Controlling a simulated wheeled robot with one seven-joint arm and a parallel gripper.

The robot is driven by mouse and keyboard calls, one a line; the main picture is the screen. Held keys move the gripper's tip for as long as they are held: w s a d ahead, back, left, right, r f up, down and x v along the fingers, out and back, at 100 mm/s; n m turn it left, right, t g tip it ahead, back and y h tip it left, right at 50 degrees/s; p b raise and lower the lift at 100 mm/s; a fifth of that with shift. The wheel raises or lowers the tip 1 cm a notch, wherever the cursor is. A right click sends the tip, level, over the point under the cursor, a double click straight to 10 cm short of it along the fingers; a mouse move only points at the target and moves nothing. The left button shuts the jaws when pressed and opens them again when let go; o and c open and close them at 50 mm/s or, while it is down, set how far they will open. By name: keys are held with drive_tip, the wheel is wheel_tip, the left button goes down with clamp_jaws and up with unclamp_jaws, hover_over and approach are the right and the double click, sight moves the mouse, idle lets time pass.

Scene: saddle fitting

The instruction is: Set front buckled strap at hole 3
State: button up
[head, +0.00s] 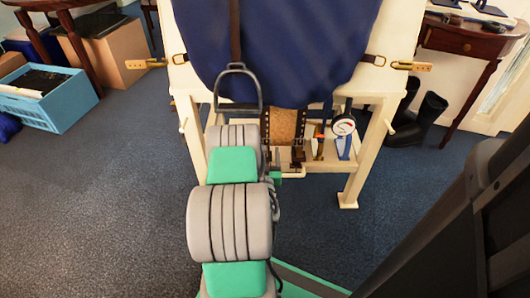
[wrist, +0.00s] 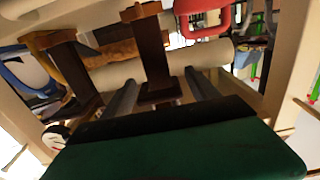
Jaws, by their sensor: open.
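Two dark brown straps hang under the blue-covered stand in the head view, a left one (head: 265,126) and a right one (head: 301,128), with dotted marks like holes. A tan fuzzy band (head: 283,126) lies between them. My gripper (wrist: 162,88) is open in the wrist view. One dark strap (wrist: 153,50) hangs just beyond and between its fingers, apparently not gripped. A second dark strap (wrist: 69,65) hangs to the left. I cannot tell which strap is the front one, and its buckle and hole numbers are too small to read. In the head view my arm hides most of the gripper.
The stand's cream legs (head: 355,165) flank the work space. A stirrup (head: 238,88) hangs above my arm. A dial gauge (head: 343,125) and tools stand on the lower shelf. A cream bar (wrist: 215,52) crosses behind the straps.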

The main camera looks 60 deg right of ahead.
drive_tip(key=shift+w+d, duration=0.1)
drive_tip(key=shift+d, duration=0.1)
clamp_jaws()
idle(0.7)
